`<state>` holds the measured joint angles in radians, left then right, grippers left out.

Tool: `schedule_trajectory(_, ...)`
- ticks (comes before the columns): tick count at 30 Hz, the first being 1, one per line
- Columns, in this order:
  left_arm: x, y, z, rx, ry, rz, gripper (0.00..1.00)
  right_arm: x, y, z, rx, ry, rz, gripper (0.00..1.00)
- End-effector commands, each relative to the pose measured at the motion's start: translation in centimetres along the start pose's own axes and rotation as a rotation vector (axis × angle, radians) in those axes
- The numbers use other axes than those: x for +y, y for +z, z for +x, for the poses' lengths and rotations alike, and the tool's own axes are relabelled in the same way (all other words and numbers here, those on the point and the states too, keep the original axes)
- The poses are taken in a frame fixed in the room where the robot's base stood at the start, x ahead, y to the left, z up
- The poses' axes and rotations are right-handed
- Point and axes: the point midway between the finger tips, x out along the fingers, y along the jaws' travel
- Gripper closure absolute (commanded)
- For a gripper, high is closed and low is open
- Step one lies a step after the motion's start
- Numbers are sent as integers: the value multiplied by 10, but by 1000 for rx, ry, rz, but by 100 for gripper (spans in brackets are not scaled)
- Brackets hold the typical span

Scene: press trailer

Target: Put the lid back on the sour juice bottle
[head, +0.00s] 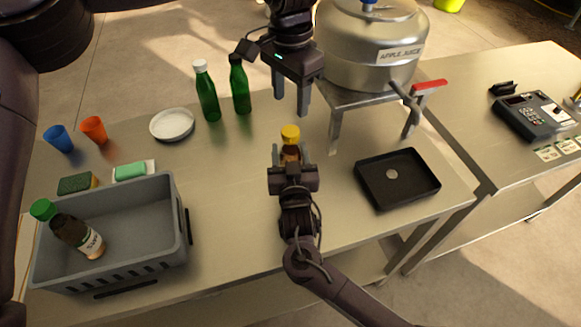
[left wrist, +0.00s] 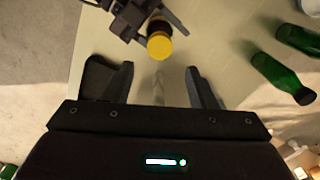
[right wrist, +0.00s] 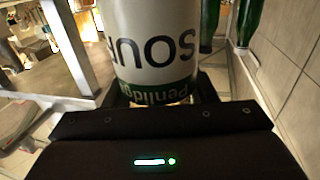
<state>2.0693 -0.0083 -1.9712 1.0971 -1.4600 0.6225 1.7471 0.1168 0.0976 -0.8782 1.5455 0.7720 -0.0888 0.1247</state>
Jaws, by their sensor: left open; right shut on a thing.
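The sour juice bottle (head: 291,153) is held upright by my right gripper (head: 290,157) over the middle of the table. Its white label, with large "SOUR" lettering, fills the right wrist view (right wrist: 155,45). A yellow lid (head: 290,132) sits on top of the bottle; I cannot tell how tightly it is seated. The lid also shows in the left wrist view (left wrist: 159,46), just beyond the fingertips and roughly centred between them. My left gripper (head: 291,104) is open and empty, pointing down above the lid and apart from it.
A grey crate (head: 150,205) holding a green-capped bottle (head: 75,233) stands at left. Two green bottles (head: 207,95) (head: 240,88) and a white plate (head: 172,124) are behind. A black tray (head: 410,190) lies right, near the metal juice pot (head: 365,60) on its stand.

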Motion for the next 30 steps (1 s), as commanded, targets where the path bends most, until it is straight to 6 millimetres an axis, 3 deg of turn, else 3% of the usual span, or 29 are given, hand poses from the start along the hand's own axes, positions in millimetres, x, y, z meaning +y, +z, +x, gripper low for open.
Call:
schedule_trajectory(7,0,0,9,-1,3,2,49,0,0,0,0,0,0,100)
schedule_trajectory(21,0,0,73,-2,0,2,49,0,0,0,1,0,0,100)
schedule_trajectory(30,0,0,80,0,0,2,49,0,-1,0,1,0,0,100)
